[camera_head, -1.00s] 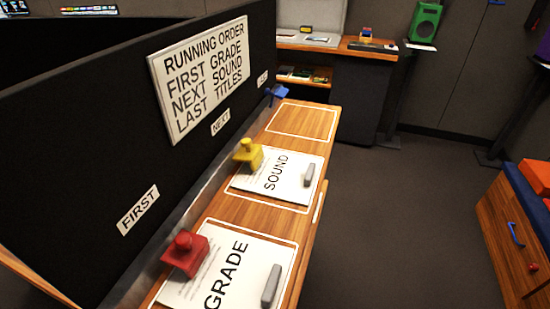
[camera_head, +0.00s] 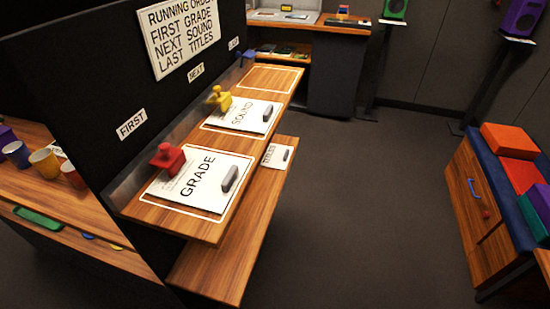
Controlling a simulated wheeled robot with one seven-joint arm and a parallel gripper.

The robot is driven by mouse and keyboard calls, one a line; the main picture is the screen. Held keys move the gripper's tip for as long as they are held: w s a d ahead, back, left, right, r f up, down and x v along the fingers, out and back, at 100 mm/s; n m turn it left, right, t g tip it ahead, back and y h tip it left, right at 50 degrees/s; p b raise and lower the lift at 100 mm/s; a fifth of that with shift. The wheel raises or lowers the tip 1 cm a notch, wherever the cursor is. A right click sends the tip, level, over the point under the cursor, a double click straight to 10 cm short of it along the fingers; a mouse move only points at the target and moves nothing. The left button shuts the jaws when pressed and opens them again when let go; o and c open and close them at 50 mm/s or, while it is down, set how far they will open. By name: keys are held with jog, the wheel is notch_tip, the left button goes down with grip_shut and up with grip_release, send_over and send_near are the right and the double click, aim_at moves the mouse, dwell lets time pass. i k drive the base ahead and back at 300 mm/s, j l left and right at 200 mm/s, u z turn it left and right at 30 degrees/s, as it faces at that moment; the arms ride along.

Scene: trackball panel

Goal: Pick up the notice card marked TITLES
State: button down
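In the head view a small white card (camera_head: 277,156), apparently lettered TITLES, lies on the far end of a lower wooden shelf (camera_head: 232,240). It has a grey handle on its right side. The GRADE card (camera_head: 200,192) lies in the near outlined space of the upper wooden ledge, with a red stamp-shaped block (camera_head: 167,158) on its left edge. The SOUND card (camera_head: 245,116) lies in the middle space, with a yellow block (camera_head: 219,98) at its left. The far outlined space (camera_head: 270,78) is bare, with a blue block (camera_head: 246,57) beside it. My gripper is not in view.
A dark partition carries the running order board (camera_head: 183,32) and labels FIRST, NEXT and LAST. A wooden drawer unit (camera_head: 477,200) with coloured cushions stands at right. Cups (camera_head: 45,163) stand on a left shelf. The grey floor (camera_head: 360,200) between is clear.

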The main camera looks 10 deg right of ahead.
aim_at(277, 156)
jog(key=u, duration=0.45)
jog(key=i+l+u, duration=0.1)
jog(key=u, duration=0.4)
jog(key=l+u, duration=0.2)
jog(key=u, duration=0.25)
jog(key=l+u, duration=0.1)
jog(key=u, duration=0.35)
jog(key=l+u, duration=0.2)
jog(key=l, duration=0.2)
jog(key=l+u, duration=0.2)
jog(key=l, duration=0.25)
jog(key=l+u, duration=0.25)
jog(key=l, duration=0.15)
jog(key=k+l+u, duration=0.2)
jog(key=l, duration=0.2)
jog(key=l+u, duration=0.2)
jog(key=l, duration=0.2)
jog(key=k+l+u, duration=0.2)
jog(key=l, duration=0.15)
jog(key=k+l, duration=0.15)
jog(key=l, duration=0.25)
jog(key=k+l, duration=0.15)
jog(key=l, duration=0.2)
jog(key=k+l, duration=0.2)
jog(key=l, duration=0.2)
